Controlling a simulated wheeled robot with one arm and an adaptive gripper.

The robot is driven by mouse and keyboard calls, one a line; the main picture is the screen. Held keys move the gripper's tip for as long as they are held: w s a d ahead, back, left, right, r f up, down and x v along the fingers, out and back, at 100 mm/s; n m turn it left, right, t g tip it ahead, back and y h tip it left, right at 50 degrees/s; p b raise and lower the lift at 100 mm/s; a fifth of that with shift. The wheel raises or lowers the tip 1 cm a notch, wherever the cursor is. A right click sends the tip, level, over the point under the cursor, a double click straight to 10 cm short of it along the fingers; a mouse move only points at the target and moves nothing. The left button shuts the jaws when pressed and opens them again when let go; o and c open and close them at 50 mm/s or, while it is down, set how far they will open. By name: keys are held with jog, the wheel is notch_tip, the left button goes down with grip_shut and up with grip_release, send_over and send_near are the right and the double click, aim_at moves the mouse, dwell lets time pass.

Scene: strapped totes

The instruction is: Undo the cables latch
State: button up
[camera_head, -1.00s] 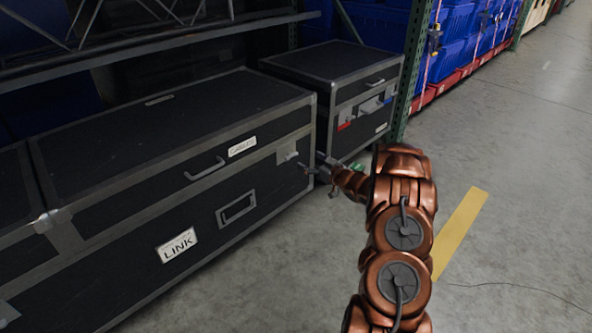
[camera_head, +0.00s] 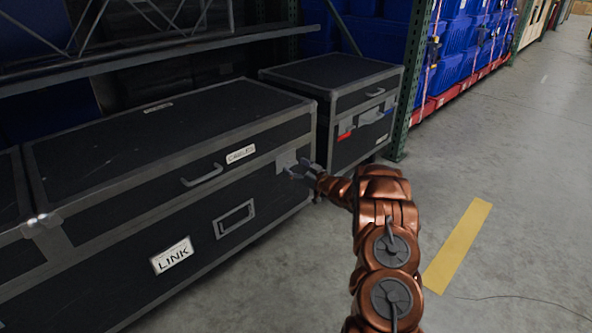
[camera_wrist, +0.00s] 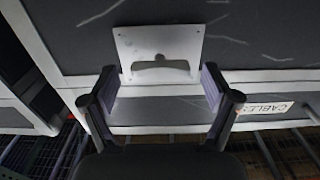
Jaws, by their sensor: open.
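A long black flight case (camera_head: 185,185) with grey edging bears a CABLES label (camera_head: 240,153) near its right end. Its metal latch plate (camera_head: 286,159) sits right of the label, across the lid seam. In the wrist view the latch plate (camera_wrist: 158,48) is pale metal with a dark curved slot, and the CABLES label (camera_wrist: 270,112) is at the right, upside down. My gripper (camera_head: 297,170) is at the case's front by the latch. In the wrist view my gripper (camera_wrist: 158,86) is open, its fingers either side of the plate's lower part, with nothing between them. Contact with the plate cannot be told.
A smaller black case (camera_head: 340,95) with red and blue latches stands to the right, beside a green rack post (camera_head: 409,85). The LINK label (camera_head: 171,254) and a carry handle (camera_head: 203,176) are on the long case. The floor at right is clear.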

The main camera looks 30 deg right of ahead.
jog(key=shift+c, duration=0.4)
jog(key=c, duration=1.1)
jog(key=shift+o, duration=0.2)
jog(key=shift+n+p, duration=0.35)
jog(key=shift+n, duration=0.05)
jog(key=n+p, duration=0.1)
jog(key=n, duration=0.2)
jog(key=shift+r+p, duration=0.1)
jog(key=shift+p, duration=0.25)
jog(key=n+p, duration=0.1)
jog(key=n, duration=0.4)
jog(key=shift+a, duration=0.15)
jog(key=n, duration=0.4)
jog(key=shift+f+n+b, duration=0.2)
jog(key=shift+n+b, duration=0.2)
jog(key=n+b, duration=0.1)
jog(key=n, duration=0.3)
jog(key=shift+b, duration=0.3)
jog(key=shift+r+n, duration=0.1)
jog(key=shift+n, duration=0.2)
